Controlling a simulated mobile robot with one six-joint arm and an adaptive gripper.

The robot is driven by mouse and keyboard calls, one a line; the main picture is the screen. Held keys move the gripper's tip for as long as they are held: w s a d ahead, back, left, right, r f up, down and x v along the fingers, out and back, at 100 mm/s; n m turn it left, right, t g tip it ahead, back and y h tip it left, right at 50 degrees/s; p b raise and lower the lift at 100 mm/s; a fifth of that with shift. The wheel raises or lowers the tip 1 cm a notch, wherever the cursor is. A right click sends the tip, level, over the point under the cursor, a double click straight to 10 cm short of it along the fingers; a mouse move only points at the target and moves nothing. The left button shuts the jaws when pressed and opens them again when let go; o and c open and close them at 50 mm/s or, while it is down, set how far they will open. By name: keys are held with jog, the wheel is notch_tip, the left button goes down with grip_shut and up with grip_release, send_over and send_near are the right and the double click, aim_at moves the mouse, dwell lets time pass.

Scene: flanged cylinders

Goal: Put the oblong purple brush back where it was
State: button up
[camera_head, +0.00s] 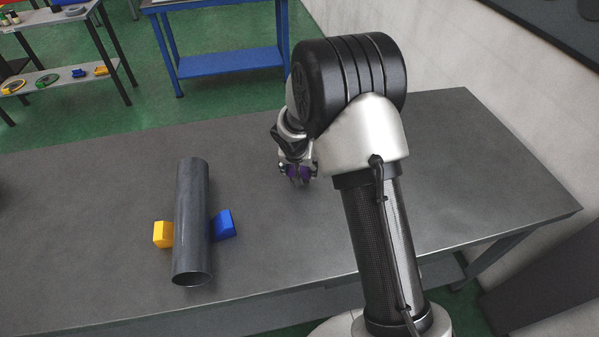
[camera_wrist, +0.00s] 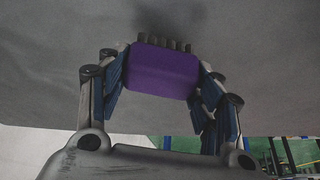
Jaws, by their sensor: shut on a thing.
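The oblong purple brush (camera_wrist: 162,72) is a rounded purple block with a row of dark bristle tufts along its upper edge in the wrist view. My gripper (camera_wrist: 160,85) is shut on it, with a blue-lined finger at each side. Whether the bristles touch the tabletop I cannot tell. My arm stands at the right of the gripper in the head view.
A dark grey pipe (camera_head: 192,220) lies on the table at left, with a yellow block (camera_head: 163,234) and a blue block (camera_head: 224,225) on either side. The tabletop between the blue block and my gripper is clear. A blue bench (camera_head: 225,63) and a shelf (camera_head: 60,75) stand behind.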

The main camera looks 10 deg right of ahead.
jog(key=shift+f, duration=0.6)
jog(key=shift+f, duration=0.1)
jog(key=shift+f+b, duration=0.15)
jog(key=shift+b, duration=0.2)
jog(key=o, duration=1)
jog(key=shift+o, duration=0.2)
